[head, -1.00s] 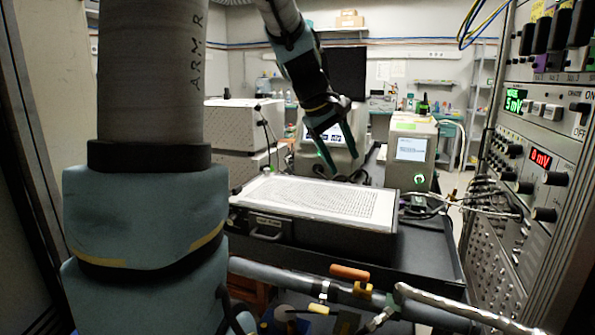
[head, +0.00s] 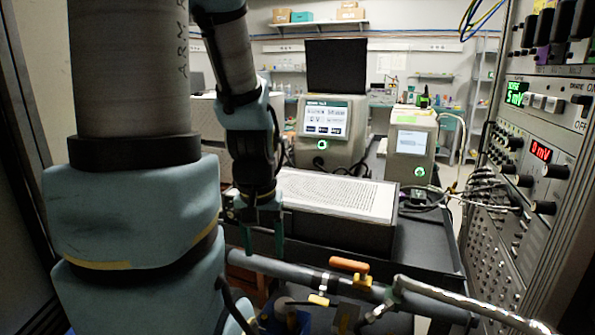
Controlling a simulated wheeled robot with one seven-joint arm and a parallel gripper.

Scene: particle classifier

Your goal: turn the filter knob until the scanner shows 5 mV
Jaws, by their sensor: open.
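The instrument rack (head: 560,130) stands at the right. Its green display (head: 516,93) reads 5 mV, and its red display (head: 540,151) below reads 0 mV. Several black knobs surround the red display, including one to its right (head: 556,171) and one below (head: 543,207). I cannot read labels that tell which is the filter knob or which display is the scanner's. My gripper (head: 262,238) is open and empty, pointing down at the front left of the white-topped case. It is far from the rack and touches no knob.
The white-topped case (head: 335,195) lies on a dark cart. Two machines with screens (head: 325,120), (head: 411,142) stand behind it. A pipe with an orange-handled valve (head: 349,265) crosses the front. Cables (head: 490,190) run into the rack's left side.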

